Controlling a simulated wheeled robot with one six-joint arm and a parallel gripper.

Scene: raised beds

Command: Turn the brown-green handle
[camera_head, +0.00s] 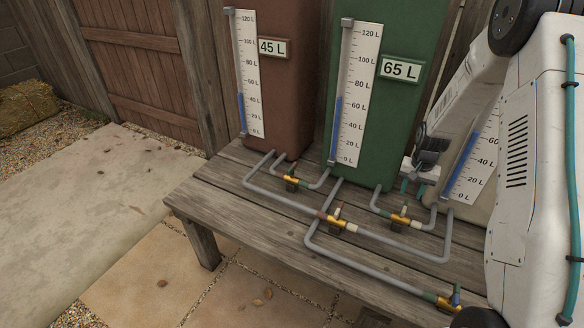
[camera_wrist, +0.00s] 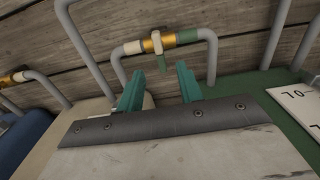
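The brown-green handle is on the small brass valve (camera_head: 292,180) with a red-brown band and a green band, in the pipe between the brown tank (camera_head: 290,95) and the green tank (camera_head: 400,125). My gripper (camera_head: 411,188) is to the right of it, by the front of the green tank, and does not touch it. In the wrist view my gripper (camera_wrist: 160,82) has its two teal fingers apart with nothing between them. Ahead of the fingers is another brass valve (camera_wrist: 153,43), with a cream band and a green band. The brown-green valve cannot be made out in the wrist view.
Other brass valves sit on the bench (camera_head: 230,185): a brown-cream one (camera_head: 338,222), the green-cream one (camera_head: 400,220) and one at the front right (camera_head: 446,302). Grey pipes run between them. A pale tank (camera_head: 478,165) stands partly behind my arm. The bench's left end is clear.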

